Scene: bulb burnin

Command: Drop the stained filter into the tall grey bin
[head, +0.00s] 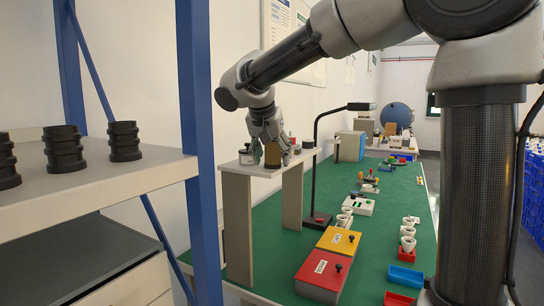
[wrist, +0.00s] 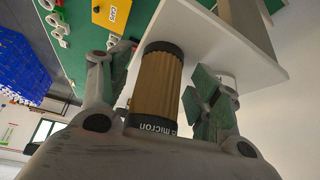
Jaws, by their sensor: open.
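A brown pleated filter cartridge (wrist: 160,82) with black end caps and "micron" lettering on the near cap lies between my open fingers in the wrist view. In the head view the filter (head: 272,156) appears upright at the raised shelf board, partly covered by my gripper (head: 271,141). In the wrist view my gripper (wrist: 162,78) has one finger on each side of the filter, with a gap visible on the right; contact on the left is unclear. I cannot make out the tall grey bin in either view.
The raised white shelf (head: 237,167) also carries small pale and dark items. Below it, the green bench (head: 290,245) holds a yellow box (head: 339,240), a red box (head: 323,274), a black lamp (head: 315,170) and white cups. A blue-posted rack (head: 198,130) with black ribbed parts stands close left.

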